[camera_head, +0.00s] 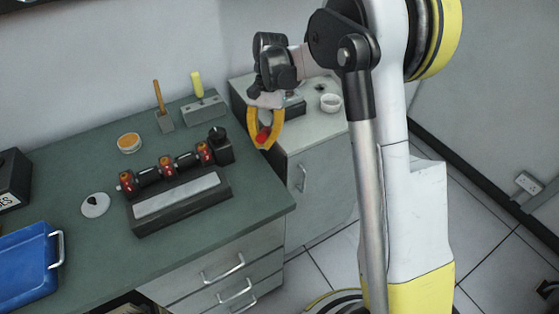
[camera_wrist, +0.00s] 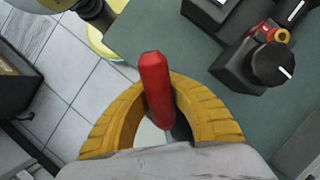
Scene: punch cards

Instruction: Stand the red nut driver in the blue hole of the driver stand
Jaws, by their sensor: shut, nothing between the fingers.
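My gripper (camera_head: 264,146) has yellow fingers, shut with their tips together, and hangs near the bench's right edge beside the low cabinet. The red nut driver's handle (camera_wrist: 155,80) shows in the wrist view, in front of the meeting fingertips. In the head view its red (camera_head: 263,134) shows inside the loop of the fingers. I cannot see its lower end or whether the fingers bear on it. A small grey block (camera_head: 204,109) with a yellow-handled tool at the back of the bench may be the driver stand. I can make out no blue hole.
A black device (camera_head: 180,203) with red-and-black rollers and a knob stands on the green bench (camera_head: 85,160). A blue tray (camera_head: 28,268) is at the left. A white bowl (camera_head: 330,103) sits on the cabinet. The bench's front right is clear.

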